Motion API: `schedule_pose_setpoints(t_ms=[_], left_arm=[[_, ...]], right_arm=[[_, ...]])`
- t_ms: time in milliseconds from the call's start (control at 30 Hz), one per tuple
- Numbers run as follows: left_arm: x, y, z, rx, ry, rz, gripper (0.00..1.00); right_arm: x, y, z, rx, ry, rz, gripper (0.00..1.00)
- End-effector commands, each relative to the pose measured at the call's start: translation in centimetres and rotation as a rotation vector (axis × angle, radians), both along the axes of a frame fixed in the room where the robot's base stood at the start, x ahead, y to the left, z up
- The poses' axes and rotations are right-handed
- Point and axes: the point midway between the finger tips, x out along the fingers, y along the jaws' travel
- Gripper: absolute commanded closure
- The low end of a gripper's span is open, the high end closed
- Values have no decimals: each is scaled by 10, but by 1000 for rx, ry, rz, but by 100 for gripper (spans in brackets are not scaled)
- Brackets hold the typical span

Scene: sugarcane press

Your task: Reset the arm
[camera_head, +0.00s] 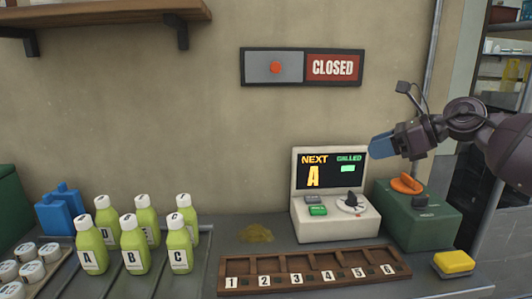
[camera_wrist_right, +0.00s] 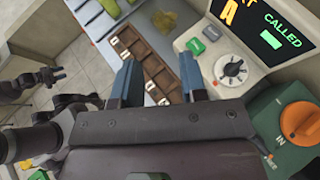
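My right gripper (camera_head: 380,146) hangs in the air at the right of the head view, its blue fingers pointing left, above and beside the green box. In the right wrist view its two blue fingers (camera_wrist_right: 158,78) are apart, with nothing between them. A dark jointed arm part (camera_wrist_right: 45,78), likely of my left arm, shows at the left of that view; its fingers are too unclear to tell their state. My left arm does not show in the head view.
A call machine (camera_head: 335,227) with a lit screen stands near the green box (camera_head: 425,230) with an orange knob. A numbered rack (camera_head: 232,268) lies in front. Several lettered bottles (camera_head: 130,258) stand left. A yellow-topped block (camera_head: 454,262) sits right. A CLOSED sign (camera_head: 332,68) hangs above.

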Motion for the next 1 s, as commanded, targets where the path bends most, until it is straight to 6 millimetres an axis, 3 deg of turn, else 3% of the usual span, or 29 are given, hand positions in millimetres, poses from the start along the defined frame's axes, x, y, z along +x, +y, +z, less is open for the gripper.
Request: schedule_pose_setpoints(t_ms=[33,133,333,467,667,1000], left_arm=[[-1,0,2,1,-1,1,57],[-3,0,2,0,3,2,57],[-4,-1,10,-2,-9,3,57],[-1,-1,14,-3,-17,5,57],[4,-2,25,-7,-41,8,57],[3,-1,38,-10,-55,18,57]], right_arm=[[-5,19,3,125,34,-12,61],[-12,49,7,394,137,-59,61],[-29,77,-6,905,437,-190,61],[-38,78,-28,1174,640,-295,61],[-58,67,-77,1517,935,-480,61],[-119,38,-179,1967,1352,-834,61]])
